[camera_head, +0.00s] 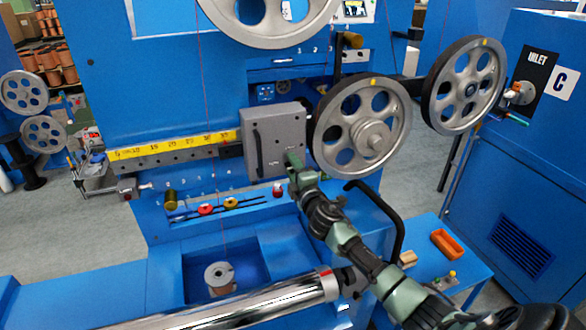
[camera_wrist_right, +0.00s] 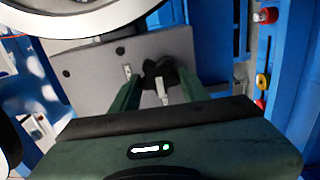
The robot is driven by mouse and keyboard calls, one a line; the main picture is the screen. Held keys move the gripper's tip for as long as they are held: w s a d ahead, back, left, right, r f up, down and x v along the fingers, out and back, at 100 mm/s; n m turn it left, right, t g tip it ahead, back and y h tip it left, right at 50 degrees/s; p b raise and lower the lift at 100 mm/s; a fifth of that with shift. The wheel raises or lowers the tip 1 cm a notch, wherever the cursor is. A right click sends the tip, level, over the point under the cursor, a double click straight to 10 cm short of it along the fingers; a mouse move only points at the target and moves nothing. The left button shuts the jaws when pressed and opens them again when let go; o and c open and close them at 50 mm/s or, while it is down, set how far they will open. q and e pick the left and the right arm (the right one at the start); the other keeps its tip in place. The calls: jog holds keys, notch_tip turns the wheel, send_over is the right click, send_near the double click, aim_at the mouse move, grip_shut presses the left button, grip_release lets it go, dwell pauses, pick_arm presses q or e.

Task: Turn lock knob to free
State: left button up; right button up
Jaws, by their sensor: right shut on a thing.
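The lock knob (camera_wrist_right: 160,74) is a dark lobed knob on the face of the grey carriage box (camera_head: 272,135). My right gripper (camera_head: 293,160) reaches the lower right part of that box. In the right wrist view the two green fingers of my right gripper (camera_wrist_right: 160,88) stand on either side of the knob and are shut on it. A light pointer mark shows below the knob. In the head view the knob is hidden by the gripper. The box also shows in the right wrist view (camera_wrist_right: 95,75). My left gripper is not in view.
A yellow scale (camera_head: 172,144) runs left of the box. A large spoked pulley (camera_head: 335,165) stands close on the right, another (camera_head: 440,110) beyond it. Small red and yellow knobs (camera_head: 230,203) sit below. A silver roller (camera_head: 245,303) crosses the front.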

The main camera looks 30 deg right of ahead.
jog(key=shift+f, duration=0.1)
dwell(0.5)
jog(key=o, duration=1.4)
jog(key=b+v, duration=0.1)
jog(key=v, duration=0.7)
